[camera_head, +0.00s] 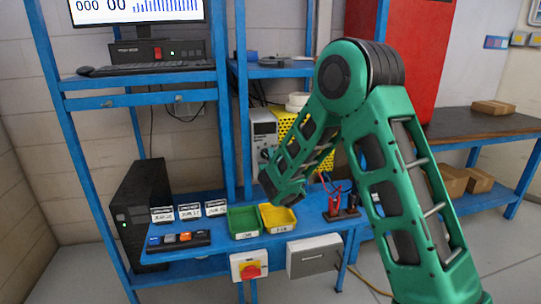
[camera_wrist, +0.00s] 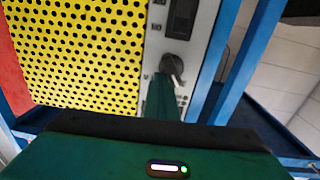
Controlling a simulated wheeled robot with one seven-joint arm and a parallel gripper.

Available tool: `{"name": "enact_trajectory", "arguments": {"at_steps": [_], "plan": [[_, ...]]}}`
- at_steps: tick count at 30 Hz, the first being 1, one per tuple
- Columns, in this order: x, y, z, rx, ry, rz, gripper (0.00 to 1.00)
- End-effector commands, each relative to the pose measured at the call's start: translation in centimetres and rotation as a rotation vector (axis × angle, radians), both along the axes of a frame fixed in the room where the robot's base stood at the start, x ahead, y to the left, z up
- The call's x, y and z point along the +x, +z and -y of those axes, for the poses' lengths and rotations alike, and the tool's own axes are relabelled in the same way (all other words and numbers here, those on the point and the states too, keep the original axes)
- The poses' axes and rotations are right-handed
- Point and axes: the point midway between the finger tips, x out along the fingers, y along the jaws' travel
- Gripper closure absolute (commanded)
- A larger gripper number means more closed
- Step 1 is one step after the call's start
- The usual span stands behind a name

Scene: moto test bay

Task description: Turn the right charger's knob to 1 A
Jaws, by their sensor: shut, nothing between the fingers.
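A light grey charger front (camera_wrist: 191,48) with a dark display window fills the upper middle of the wrist view. Its round dark knob (camera_wrist: 172,66) has a lighter pointer mark at its lower right. My gripper (camera_wrist: 161,80) is shut and empty, its green fingers ending just below the knob; whether they touch it I cannot tell. The scale marks are too small to read. In the head view the grey charger (camera_head: 263,122) stands on the bench behind my green arm, which hides part of this area. I cannot make out a second charger.
A yellow perforated panel (camera_wrist: 75,45) adjoins the charger; it also shows in the head view (camera_head: 290,128). A blue post (camera_wrist: 245,65) is close by. Green (camera_head: 243,222) and yellow (camera_head: 277,218) bins and a red-and-black device (camera_head: 340,208) occupy the bench.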

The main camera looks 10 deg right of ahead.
Motion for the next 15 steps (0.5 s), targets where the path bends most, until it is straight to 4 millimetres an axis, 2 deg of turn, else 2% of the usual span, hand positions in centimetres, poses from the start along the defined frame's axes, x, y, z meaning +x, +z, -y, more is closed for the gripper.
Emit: {"name": "enact_trajectory", "arguments": {"at_steps": [1,9,15], "plan": [[-1.3,-0.9,-3.8,0.035,0.063,-0.017,1.00],[-5.3,0.2,-3.7,0.030,0.063,-0.013,1.00],[-7.4,0.8,-3.2,0.027,0.057,-0.007,1.00]]}}
